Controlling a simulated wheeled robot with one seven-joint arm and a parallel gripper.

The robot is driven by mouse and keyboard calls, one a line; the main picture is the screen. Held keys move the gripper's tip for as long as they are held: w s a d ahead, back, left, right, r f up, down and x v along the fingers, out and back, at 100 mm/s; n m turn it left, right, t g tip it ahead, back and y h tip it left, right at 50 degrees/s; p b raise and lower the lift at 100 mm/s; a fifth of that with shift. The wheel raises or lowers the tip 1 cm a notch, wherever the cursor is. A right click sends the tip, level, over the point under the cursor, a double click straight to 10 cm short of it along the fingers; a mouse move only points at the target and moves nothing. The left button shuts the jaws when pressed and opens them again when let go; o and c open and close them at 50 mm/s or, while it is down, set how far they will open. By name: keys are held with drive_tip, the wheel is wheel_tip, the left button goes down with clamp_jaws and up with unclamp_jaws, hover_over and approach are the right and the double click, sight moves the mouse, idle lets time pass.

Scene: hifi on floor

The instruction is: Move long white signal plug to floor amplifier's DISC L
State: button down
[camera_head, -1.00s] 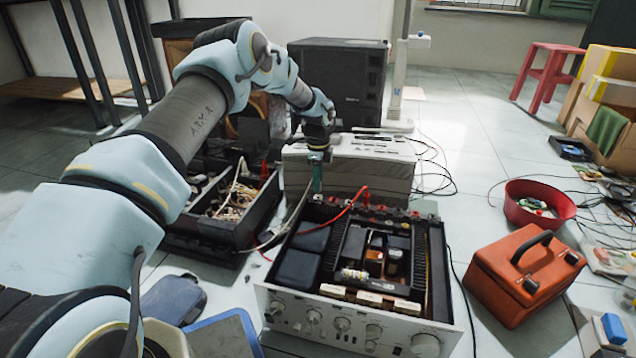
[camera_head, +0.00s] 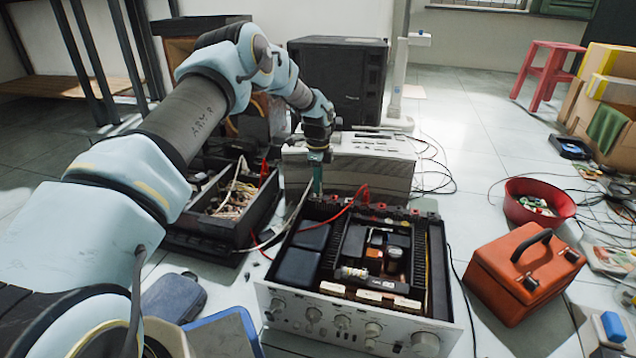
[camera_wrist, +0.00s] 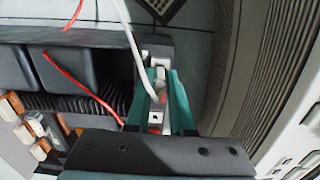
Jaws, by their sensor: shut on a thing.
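My gripper (camera_head: 317,190) is at the rear left edge of the open-topped floor amplifier (camera_head: 385,322), with its teal fingers pointing down. In the wrist view, the gripper (camera_wrist: 156,112) is shut on the white signal plug (camera_wrist: 158,76). A white cable (camera_wrist: 125,25) runs from near the fingers toward the top of that view. The plug's tip is close to the amplifier's rear edge; I cannot tell whether it touches a socket. The DISC L label is not readable, and the sockets near the fingers are largely hidden.
A red cable (camera_head: 340,215) crosses the amplifier's rear left. A grey device (camera_head: 350,165) stands close behind it. An open dark chassis (camera_head: 215,225) is at left, with an orange toolbox (camera_head: 525,275) and red bowl (camera_head: 538,203) at right.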

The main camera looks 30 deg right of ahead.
drive_tip(key=shift+f, duration=0.4)
drive_tip(key=shift+f+p, duration=0.2)
drive_tip(key=shift+p, duration=0.55)
idle(3.1)
drive_tip(key=c, duration=0.7)
unclamp_jaws()
wheel_tip(320, 180, up, 11)
drive_tip(key=p, duration=0.5)
drive_tip(key=shift+r+p, duration=2.15)
drive_tip(key=shift+r, duration=0.25)
